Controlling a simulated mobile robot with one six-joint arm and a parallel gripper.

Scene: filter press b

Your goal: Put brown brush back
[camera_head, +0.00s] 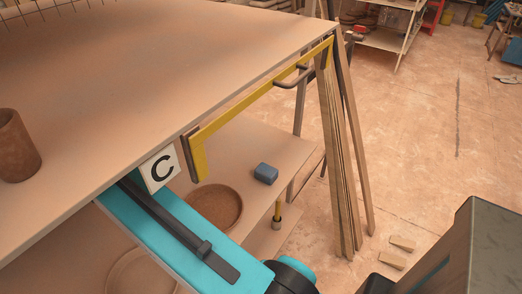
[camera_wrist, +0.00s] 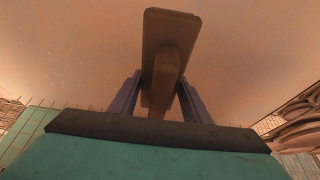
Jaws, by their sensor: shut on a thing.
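The brown brush (camera_wrist: 168,45) stands out in front of my gripper (camera_wrist: 159,88) in the wrist view. It shows as a brown block with a narrower part running down between the two dark blue fingers. The fingers are shut on that narrower part. In the head view my teal arm reaches in at the table edge, beside the letter C sign (camera_head: 161,168). My gripper and the brush are hidden in the head view. I cannot tell from these frames what lies right under the brush.
A brown cup (camera_head: 14,147) stands on the wooden tabletop (camera_head: 140,75) at the left. A yellow bar frame (camera_head: 240,108) runs along the table edge. A lower shelf holds a round brown bowl (camera_head: 215,206) and a blue block (camera_head: 266,173). Wooden planks (camera_head: 335,150) lean at the table's right end.

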